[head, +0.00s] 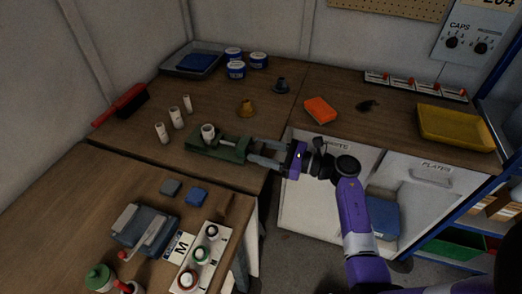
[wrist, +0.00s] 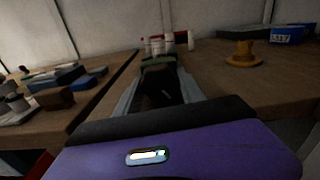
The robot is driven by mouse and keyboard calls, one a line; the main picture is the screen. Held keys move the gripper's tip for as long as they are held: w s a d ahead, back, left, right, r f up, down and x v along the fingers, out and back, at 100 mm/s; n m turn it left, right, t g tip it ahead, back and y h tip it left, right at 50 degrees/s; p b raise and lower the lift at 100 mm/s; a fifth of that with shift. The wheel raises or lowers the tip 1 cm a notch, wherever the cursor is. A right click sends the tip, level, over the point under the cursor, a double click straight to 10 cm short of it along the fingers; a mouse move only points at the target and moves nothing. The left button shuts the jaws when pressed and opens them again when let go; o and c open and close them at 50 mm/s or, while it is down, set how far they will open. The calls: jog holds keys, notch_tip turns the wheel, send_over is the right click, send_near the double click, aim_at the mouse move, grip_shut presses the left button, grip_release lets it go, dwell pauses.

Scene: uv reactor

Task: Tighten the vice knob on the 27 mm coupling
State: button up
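The green vice (head: 215,149) sits near the front edge of the back bench, with a white coupling (head: 208,131) upright in it. The vice also shows end-on and dark in the wrist view (wrist: 158,66). My gripper (head: 251,150) is at the vice's right end, reaching in level from the right. Its two grey fingers are apart, one on each side of the vice's near end. In the wrist view, a dark shape that may be the knob (wrist: 161,90) lies between the fingers. I cannot tell whether either finger touches it.
Several white couplings (head: 175,117) stand left of the vice. A red-handled brush (head: 121,104) lies at left.

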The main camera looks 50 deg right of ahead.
jog(key=shift+c, duration=1.1)
jog(key=shift+m+p, duration=0.7)
jog(key=shift+m, duration=2.2)
jog(key=o, duration=1.4)
jog(key=shift+s+a, duration=0.1)
jog(key=shift+f, duration=0.1)
